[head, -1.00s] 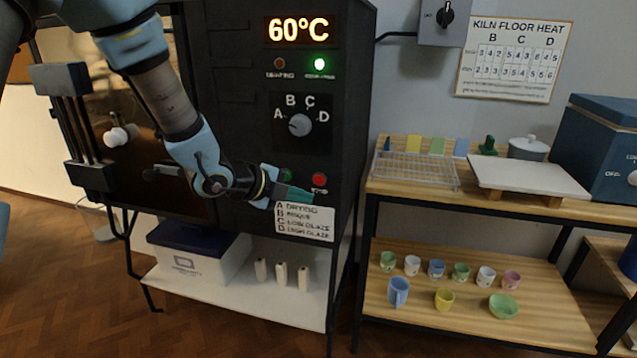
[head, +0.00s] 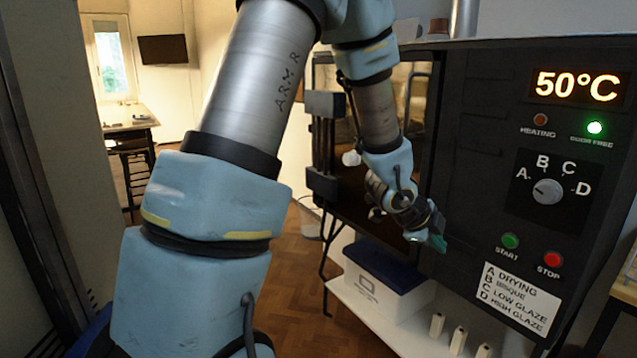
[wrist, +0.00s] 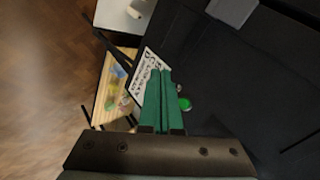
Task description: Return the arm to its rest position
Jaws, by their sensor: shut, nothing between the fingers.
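My gripper (head: 438,242) is in front of the kiln's lower front, left of the green START button (head: 510,241). Its green fingers are together and empty, as the wrist view (wrist: 158,100) also shows. My arm reaches from the upper left and bends down toward the kiln (head: 480,150). The kiln display (head: 577,86) reads 50°C and a green lamp (head: 595,127) is lit beside the unlit HEATING lamp. The dial (head: 547,191) has letters A to D around it. I cannot tell whether the fingers touch the kiln.
A white box with a blue lid (head: 385,283) and several white cones (head: 458,340) stand on the shelf below the kiln. A label sheet (head: 515,297) is under the buttons. Wooden floor (head: 310,300) is open at the left, with a table (head: 131,121) farther back.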

